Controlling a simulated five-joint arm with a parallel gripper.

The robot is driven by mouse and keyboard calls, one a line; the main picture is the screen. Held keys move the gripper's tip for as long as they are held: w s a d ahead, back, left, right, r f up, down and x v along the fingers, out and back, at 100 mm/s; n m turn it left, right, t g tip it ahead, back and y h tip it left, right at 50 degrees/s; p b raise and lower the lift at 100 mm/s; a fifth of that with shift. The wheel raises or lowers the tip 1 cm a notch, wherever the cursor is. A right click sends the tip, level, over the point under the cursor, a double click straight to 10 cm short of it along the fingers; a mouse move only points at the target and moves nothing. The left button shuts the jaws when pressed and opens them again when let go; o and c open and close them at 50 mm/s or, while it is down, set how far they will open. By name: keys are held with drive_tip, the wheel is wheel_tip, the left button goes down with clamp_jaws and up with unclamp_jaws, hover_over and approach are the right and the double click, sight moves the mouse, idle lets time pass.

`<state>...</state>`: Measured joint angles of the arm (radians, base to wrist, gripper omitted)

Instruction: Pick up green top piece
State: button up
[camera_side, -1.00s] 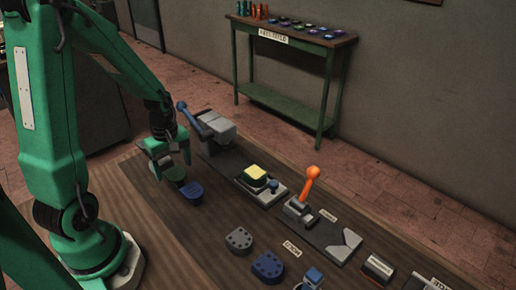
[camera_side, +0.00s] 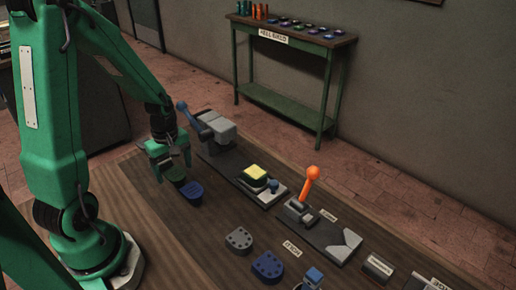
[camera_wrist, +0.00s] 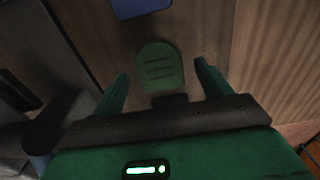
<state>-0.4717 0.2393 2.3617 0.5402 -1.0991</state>
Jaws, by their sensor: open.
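The green top piece (camera_wrist: 160,68) is a flat, round-ended piece with grooves across it, lying on the wooden bench. In the wrist view it sits between and ahead of the two fingers of my gripper (camera_wrist: 160,82), which are apart. In the side view the green top piece (camera_side: 177,177) is mostly hidden behind my gripper (camera_side: 172,167), which is low over it. I cannot tell whether the fingers touch it. A blue top piece (camera_side: 191,191) lies just beside it, and its edge (camera_wrist: 140,8) shows at the top of the wrist view.
A grey press with a blue lever (camera_side: 217,128) stands behind the gripper. A fixture holding a yellow piece (camera_side: 256,172) and an orange-handled press (camera_side: 307,203) stand to the right. Grey (camera_side: 238,240) and blue (camera_side: 267,267) holed pieces lie in front. The bench's left front is clear.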

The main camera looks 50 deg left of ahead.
drive_tip(key=shift+f, duration=0.2)
idle(0.3)
drive_tip(key=c, duration=1.1)
